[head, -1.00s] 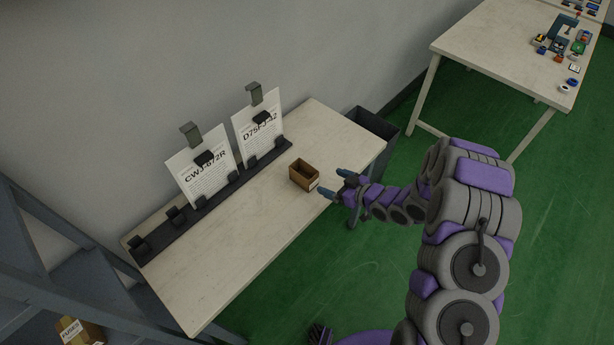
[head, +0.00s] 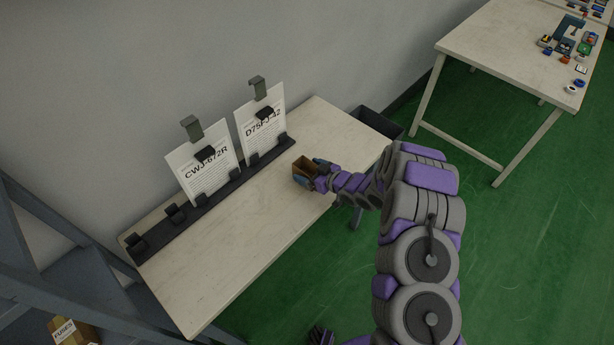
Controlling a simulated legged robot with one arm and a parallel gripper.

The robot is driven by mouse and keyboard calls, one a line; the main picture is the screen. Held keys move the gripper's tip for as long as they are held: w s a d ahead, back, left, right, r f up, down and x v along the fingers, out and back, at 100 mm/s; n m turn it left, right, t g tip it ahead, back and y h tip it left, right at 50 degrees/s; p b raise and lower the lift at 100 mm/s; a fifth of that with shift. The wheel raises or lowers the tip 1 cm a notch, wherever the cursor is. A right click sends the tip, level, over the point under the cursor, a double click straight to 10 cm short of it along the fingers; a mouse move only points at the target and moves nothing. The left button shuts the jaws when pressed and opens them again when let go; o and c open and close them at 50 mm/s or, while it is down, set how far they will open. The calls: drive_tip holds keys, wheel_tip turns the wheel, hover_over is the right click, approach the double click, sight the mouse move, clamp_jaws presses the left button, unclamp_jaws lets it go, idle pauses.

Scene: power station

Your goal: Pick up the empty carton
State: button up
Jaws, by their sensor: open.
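The empty carton (head: 305,168) is a small brown open-topped box standing on the pale wooden table, right of the clip rail. I see no contents in its visible inside. My gripper (head: 308,172) is at the carton's right side, with its blue fingers open around or against the near walls. The gripper covers the carton's right part, so I cannot tell whether both fingers touch it.
The table (head: 232,262) is bare in front of the rail (head: 205,200). Two sheets (head: 203,167) (head: 262,125) stand clipped along the rail. A dark bin (head: 378,122) stands beyond the table's far end. Another table (head: 505,50) holds small parts at top right. A FUSES box (head: 75,331) sits lower left.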

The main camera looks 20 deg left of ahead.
drive_tip(key=shift+w+a+f, duration=0.2)
drive_tip(key=shift+a+f, duration=0.1)
drive_tip(key=shift+a, duration=0.35)
drive_tip(key=shift+d+r, duration=0.1)
drive_tip(key=shift+d, duration=0.1)
drive_tip(key=shift+c, duration=0.2)
drive_tip(key=shift+c, duration=0.8)
drive_tip(key=c, duration=0.6)
drive_tip(key=shift+c, duration=1.1)
